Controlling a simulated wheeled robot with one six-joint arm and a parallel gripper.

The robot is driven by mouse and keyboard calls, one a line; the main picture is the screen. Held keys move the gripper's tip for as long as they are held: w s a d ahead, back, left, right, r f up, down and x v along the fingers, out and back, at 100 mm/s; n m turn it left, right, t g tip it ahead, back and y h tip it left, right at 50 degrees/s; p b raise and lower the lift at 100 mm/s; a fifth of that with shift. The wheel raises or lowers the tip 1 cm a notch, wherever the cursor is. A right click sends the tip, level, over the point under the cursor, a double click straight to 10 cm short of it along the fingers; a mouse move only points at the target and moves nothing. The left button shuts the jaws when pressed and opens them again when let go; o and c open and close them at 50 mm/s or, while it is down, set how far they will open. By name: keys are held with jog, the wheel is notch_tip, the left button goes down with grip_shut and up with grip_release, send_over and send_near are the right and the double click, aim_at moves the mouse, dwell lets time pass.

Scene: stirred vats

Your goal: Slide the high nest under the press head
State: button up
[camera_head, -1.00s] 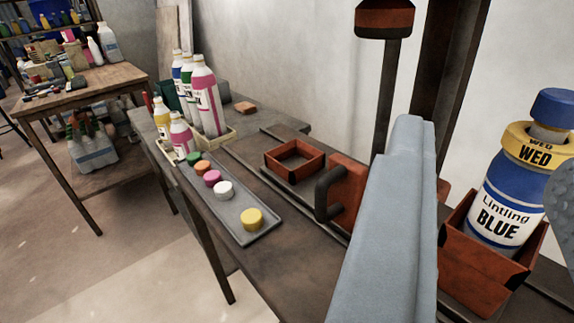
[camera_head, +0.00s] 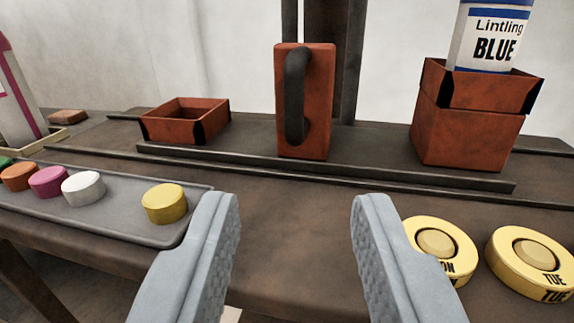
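The high nest (camera_head: 466,137) is a tall orange-red box at the right between dark rails. A blue-and-white bottle labelled "Lintling BLUE" (camera_head: 490,38) stands in it, its top cut off by the picture edge. An orange-red block (camera_head: 319,140) with a dark upright handle (camera_head: 295,95) stands between the rails in the middle, in front of the press column (camera_head: 333,35). The low nest (camera_head: 172,131), shallow and empty, sits at the left. The press head is out of view now. My gripper (camera_head: 296,215) is open and empty, its fingers in front of and below the handle.
A grey tray (camera_head: 130,222) with colored caps lies at the left front. Two yellow rings, marked "TUE" (camera_head: 535,284) and partly hidden (camera_head: 460,250), lie at the right, close to my right finger. A pink-and-white bottle (camera_head: 15,105) stands at the far left.

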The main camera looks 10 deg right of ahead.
aim_at(294, 103)
jog(key=w, duration=0.5)
jog(key=w+d, duration=0.1)
jog(key=w, duration=0.5)
jog(key=w+d, duration=0.1)
jog(key=w, duration=0.5)
jog(key=shift+d+f, duration=0.2)
jog(key=shift+f, duration=0.05)
grip_shut()
